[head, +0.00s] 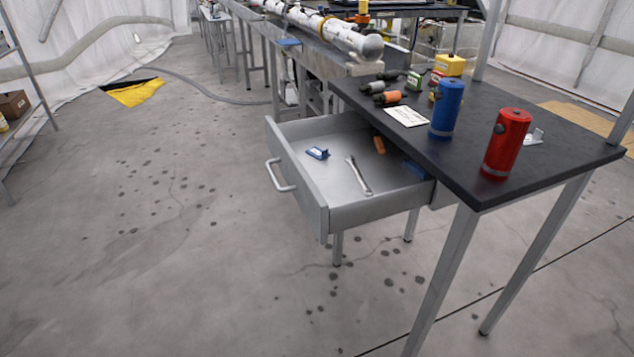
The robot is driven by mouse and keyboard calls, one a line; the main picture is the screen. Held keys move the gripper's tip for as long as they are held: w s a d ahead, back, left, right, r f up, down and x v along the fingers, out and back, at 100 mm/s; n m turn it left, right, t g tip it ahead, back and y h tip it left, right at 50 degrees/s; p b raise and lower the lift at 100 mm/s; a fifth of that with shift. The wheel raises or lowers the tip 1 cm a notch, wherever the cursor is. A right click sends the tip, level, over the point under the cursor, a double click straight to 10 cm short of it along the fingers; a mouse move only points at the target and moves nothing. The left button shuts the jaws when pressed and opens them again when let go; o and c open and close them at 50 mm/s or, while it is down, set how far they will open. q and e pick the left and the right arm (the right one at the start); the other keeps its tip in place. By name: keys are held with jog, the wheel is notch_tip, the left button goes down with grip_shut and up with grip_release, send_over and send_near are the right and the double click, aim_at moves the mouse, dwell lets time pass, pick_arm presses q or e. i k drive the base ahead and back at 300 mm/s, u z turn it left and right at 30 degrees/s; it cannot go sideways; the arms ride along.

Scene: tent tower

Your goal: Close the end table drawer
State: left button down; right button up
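The end table (470,172) has a dark top and grey metal legs, and stands at the right of the head view. Its grey drawer (312,198) is pulled far out toward the left, with a bar handle (279,175) on its front. Inside the drawer lie a wrench (359,176), a small blue item (317,153), an orange item (379,145) and another blue item (416,170) near the table edge. Neither of my grippers shows in the head view.
A blue cylinder (447,108), a red cylinder (506,142), a white card (407,117) and several small tools stand or lie on the tabletop. A long workbench (300,52) runs behind. The concrete floor (150,230) left of the drawer is clear.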

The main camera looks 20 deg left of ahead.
aim_at(330, 194)
jog(key=u, duration=1.05)
jog(key=i, duration=0.75)
jog(key=z, duration=0.2)
